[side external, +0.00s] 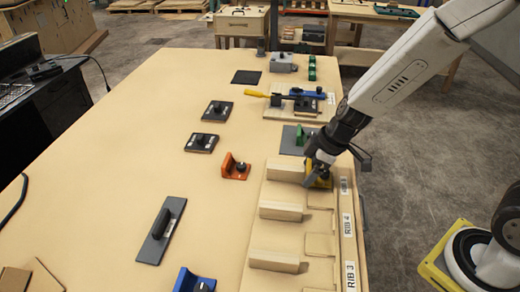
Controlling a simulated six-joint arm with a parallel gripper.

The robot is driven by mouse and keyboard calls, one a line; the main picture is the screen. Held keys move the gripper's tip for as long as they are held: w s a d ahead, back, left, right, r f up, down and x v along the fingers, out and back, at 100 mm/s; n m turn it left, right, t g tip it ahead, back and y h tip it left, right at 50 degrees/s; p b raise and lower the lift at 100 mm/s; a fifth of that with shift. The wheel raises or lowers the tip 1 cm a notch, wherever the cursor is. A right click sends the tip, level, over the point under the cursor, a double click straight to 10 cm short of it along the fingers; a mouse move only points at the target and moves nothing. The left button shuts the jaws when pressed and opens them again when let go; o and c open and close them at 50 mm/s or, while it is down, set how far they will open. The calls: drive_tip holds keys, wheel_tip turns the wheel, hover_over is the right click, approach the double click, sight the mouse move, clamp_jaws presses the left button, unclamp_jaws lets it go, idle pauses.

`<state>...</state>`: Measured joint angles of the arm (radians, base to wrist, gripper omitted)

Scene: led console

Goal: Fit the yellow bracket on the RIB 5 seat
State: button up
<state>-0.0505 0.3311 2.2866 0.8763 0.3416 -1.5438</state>
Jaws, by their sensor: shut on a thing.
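The yellow bracket (322,182) is small in the side external view and partly hidden by my gripper (318,169). My gripper points down and is shut on the bracket, over the right side of the wooden rib board (229,282). The bracket is at the right end of the farthest wooden block (284,170), beside a label strip whose label there is too small to read clearly. It lies one row beyond the RIB 4 label (348,224). Whether the bracket touches the seat cannot be told; the seat is hidden under it.
An orange bracket (235,168) and a blue bracket (190,282) stand left of the board. A green bracket (300,136) stands on a grey plate just beyond my gripper.

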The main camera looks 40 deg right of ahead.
drive_tip(key=shift+f, duration=0.7)
idle(0.9)
drive_tip(key=o, duration=1.1)
drive_tip(key=shift+c, duration=0.2)
drive_tip(key=shift+r, duration=0.15)
drive_tip(key=shift+v, duration=3.8)
drive_tip(key=shift+s+d, duration=0.1)
drive_tip(key=s+m, duration=0.1)
drive_tip(key=s+d+f+m+h, duration=0.1)
drive_tip(key=m, duration=0.1)
drive_tip(key=s+d+f+m, duration=0.1)
drive_tip(key=s, duration=0.1)
drive_tip(key=shift+d+m+g+h, duration=0.15)
drive_tip(key=shift+m+g+h, duration=0.15)
drive_tip(key=shift+m+h, duration=0.1)
drive_tip(key=shift+s+d+f+m+h, duration=0.3)
drive_tip(key=shift+s+d+m, duration=0.2)
drive_tip(key=shift+s+m, duration=0.4)
drive_tip(key=shift+s+d+f+m+h, duration=0.2)
drive_tip(key=shift+s+d+m+h, duration=0.3)
drive_tip(key=shift+m, duration=0.7)
